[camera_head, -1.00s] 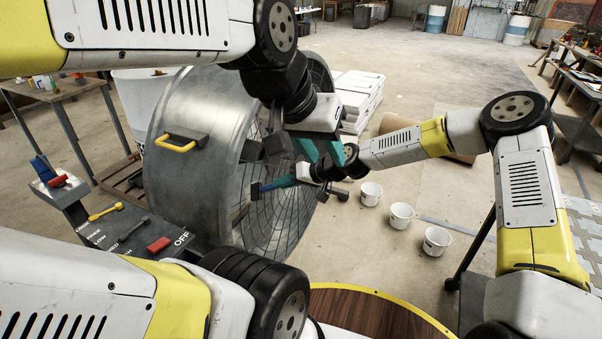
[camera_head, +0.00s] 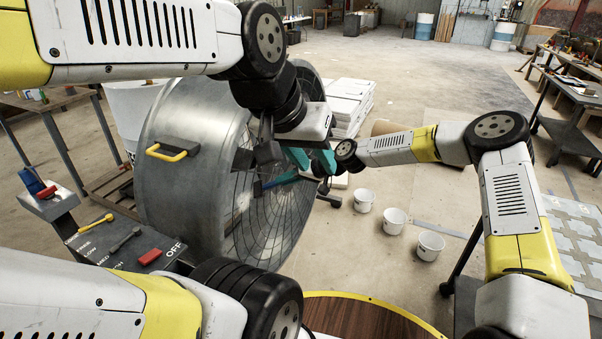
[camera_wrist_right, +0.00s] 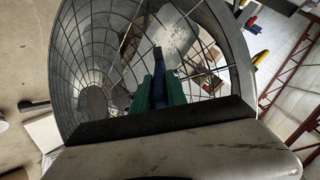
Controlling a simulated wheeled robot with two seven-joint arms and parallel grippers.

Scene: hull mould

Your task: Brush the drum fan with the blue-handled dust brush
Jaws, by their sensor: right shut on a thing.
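The drum fan (camera_head: 180,190) is a big grey metal drum with a yellow handle and a wire grille facing right; the grille also shows in the wrist view (camera_wrist_right: 90,70). My right gripper (camera_head: 284,180), reaching in from the right, is shut on the blue dust brush (camera_head: 260,188). In the wrist view the brush (camera_wrist_right: 159,66) sticks out between the teal fingers (camera_wrist_right: 160,90), its dark end over the grille; contact cannot be told. My left gripper (camera_head: 311,160) hangs from above with teal fingers apart, overlapping the right gripper in the picture.
A control panel (camera_head: 120,238) with yellow, black and red levers stands left of the fan. White buckets (camera_head: 396,220) stand on the floor at right. A round wooden table (camera_head: 350,315) is at the front. White slabs (camera_head: 350,98) are stacked behind the fan. Open floor lies beyond.

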